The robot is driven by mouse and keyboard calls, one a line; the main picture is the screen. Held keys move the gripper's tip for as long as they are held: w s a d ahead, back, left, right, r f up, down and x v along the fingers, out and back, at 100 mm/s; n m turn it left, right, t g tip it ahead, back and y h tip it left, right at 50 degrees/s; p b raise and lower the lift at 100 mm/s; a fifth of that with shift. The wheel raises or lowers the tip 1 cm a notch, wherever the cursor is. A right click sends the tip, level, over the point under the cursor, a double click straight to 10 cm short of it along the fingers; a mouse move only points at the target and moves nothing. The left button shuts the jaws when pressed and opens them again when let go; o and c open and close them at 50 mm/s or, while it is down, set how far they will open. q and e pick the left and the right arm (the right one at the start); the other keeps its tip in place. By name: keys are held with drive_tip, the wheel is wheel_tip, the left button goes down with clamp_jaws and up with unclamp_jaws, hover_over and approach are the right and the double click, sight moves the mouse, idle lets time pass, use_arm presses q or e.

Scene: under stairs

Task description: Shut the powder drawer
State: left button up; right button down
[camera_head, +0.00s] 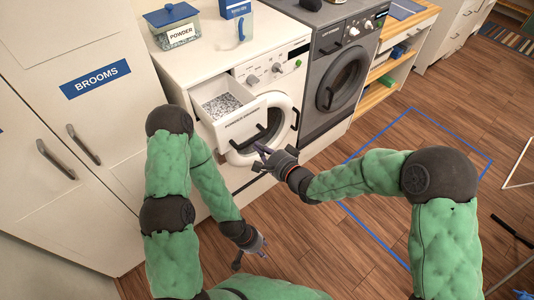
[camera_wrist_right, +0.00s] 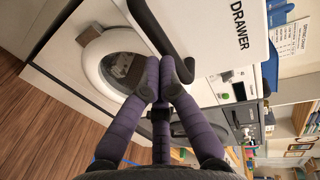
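The powder drawer (camera_head: 242,121) sticks out of the top left of the white washing machine (camera_head: 291,75). It is open, with pale speckled powder inside. In the right wrist view, the white drawer front (camera_wrist_right: 215,35) bears the word DRAWER and a black bar handle (camera_wrist_right: 150,27). My right gripper (camera_head: 263,154) is just in front of and below the drawer front. Its purple fingertips (camera_wrist_right: 165,72) are together, overlapping the handle's lower end in the picture; I cannot tell whether they touch it. My left gripper (camera_head: 251,257) hangs low above the floor, fingers apart and empty, away from the drawer.
A POWDER box (camera_head: 178,36) and a blue-and-white carton (camera_head: 236,18) stand on top of the white machine. A grey machine (camera_head: 340,75) stands to its right. The BROOMS cupboard (camera_head: 85,85) is at left.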

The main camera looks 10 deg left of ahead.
sight(226, 113)
drive_tip(key=shift+w+a, duration=0.1)
drive_tip(key=shift+a, duration=0.05)
drive_tip(key=r+b+x, duration=0.1)
drive_tip(key=x, duration=0.5)
drive_tip(key=r+b+x, duration=0.1)
drive_tip(key=x, duration=0.5)
drive_tip(key=r+x, duration=0.1)
drive_tip(key=x, duration=0.6)
drive_tip(key=shift+w+a+r+b, duration=0.15)
drive_tip(key=shift+a+r+b, duration=0.1)
drive_tip(key=shift+a+b, duration=0.15)
drive_tip(key=shift+w+r, duration=0.1)
drive_tip(key=shift+r, duration=0.2)
